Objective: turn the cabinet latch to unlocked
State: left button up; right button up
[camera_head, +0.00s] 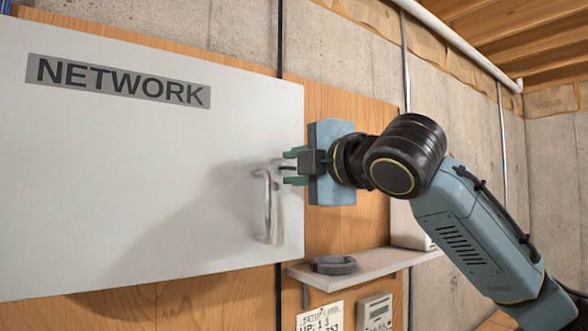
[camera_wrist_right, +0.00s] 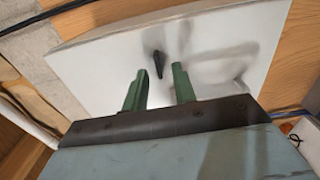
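The white cabinet door (camera_head: 120,190) with a NETWORK label (camera_head: 118,82) is closed in the head view. The small dark cabinet latch (camera_wrist_right: 158,62) sticks out from the door in the right wrist view. My right gripper (camera_head: 287,167) is at the door's right edge, above the handle, its green fingers pointing at the door. In the right wrist view, my right gripper (camera_wrist_right: 160,68) is open, the latch lying in line with the gap between its fingertips. I cannot tell if a finger touches the latch. My left gripper is not in view.
A metal pull handle (camera_head: 265,206) stands out from the door just below my right gripper. A small shelf (camera_head: 375,264) with a dark grey object (camera_head: 333,265) sits lower right. A setup card (camera_head: 320,318) and a meter-like box (camera_head: 375,313) hang below it.

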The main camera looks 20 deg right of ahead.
jog(key=b+v, duration=0.3)
jog(key=v, duration=0.9)
jog(key=shift+s, duration=0.35)
jog(key=shift+d, duration=0.1)
